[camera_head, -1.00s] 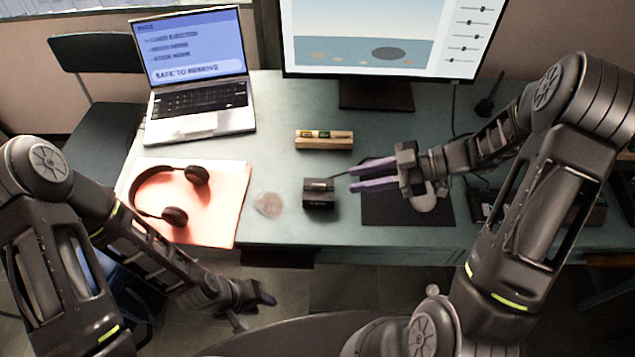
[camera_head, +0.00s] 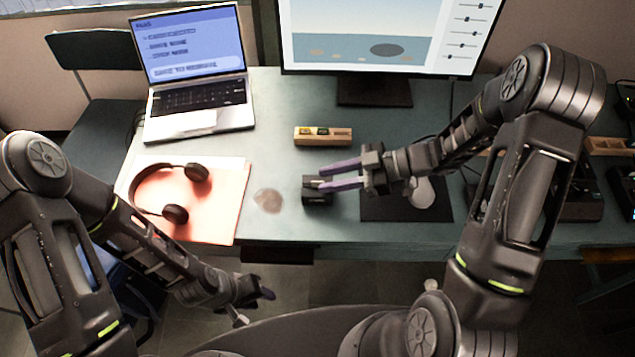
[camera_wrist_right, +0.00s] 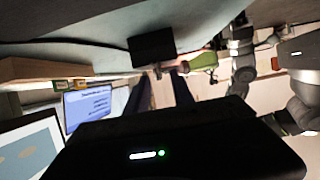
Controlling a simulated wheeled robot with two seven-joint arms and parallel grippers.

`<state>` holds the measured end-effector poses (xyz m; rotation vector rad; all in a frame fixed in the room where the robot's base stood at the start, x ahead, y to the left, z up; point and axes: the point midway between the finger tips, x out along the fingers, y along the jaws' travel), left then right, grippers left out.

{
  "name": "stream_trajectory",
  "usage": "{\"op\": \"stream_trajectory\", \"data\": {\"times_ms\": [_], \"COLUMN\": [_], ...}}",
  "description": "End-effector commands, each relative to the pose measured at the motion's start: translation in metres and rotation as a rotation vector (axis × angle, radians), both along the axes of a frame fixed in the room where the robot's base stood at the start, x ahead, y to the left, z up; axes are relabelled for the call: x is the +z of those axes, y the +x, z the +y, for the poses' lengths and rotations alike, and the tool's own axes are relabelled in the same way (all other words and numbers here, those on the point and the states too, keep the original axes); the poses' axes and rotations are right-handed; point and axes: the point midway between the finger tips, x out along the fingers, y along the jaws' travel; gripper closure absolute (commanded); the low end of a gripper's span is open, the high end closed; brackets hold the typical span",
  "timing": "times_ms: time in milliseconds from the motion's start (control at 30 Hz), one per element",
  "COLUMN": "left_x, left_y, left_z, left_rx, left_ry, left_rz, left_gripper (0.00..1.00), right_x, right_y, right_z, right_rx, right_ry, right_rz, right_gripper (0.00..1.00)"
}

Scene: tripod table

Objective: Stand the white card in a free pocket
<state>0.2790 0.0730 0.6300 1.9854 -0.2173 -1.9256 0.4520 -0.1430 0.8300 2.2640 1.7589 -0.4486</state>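The wooden holder (camera_head: 322,136) stands behind the black box, with small green and yellow pieces in its slots; which pockets are free is too small to tell. The black box (camera_head: 318,196) sits on the table and also shows in the right wrist view (camera_wrist_right: 152,47). I cannot clearly make out the white card. My right gripper (camera_head: 321,184) has its purple fingers apart, tips at or over the black box; in the wrist view nothing is clearly held between them. My left gripper (camera_head: 268,294) hangs low in front of the table, empty as far as I see; its opening is unclear.
A laptop (camera_head: 197,112) and a monitor (camera_head: 376,75) stand at the back. Headphones (camera_head: 174,214) lie on a light mat (camera_head: 222,215) at left. A round clear disc (camera_head: 268,200) lies left of the box, and a dark pad (camera_head: 380,208) lies right.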

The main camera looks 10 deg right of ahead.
Motion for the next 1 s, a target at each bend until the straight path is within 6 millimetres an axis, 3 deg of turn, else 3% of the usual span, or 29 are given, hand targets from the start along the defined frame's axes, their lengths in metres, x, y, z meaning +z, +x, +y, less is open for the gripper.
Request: {"op": "stream_trajectory", "data": {"times_ms": [133,700,1000], "left_x": [0.0011,0.0009,0.0009], "left_y": [-0.0001,-0.0001,-0.0001], "left_z": [0.0000,0.0000,0.0000], "left_rx": [0.000,0.000,0.000], "left_ry": [0.000,0.000,0.000], "left_rz": [0.000,0.000,0.000], "left_gripper": [0.64,0.64,0.64], "right_x": [-0.0046,-0.0045,-0.0044], "right_y": [0.0020,0.0019,0.0019], "right_z": [0.0093,0.0092,0.0092], "right_rx": [-0.002,-0.001,-0.001], "right_ry": [-0.001,-0.001,-0.001], "right_rz": [0.002,0.001,0.001], "right_gripper": [0.71,0.71,0.96]}}
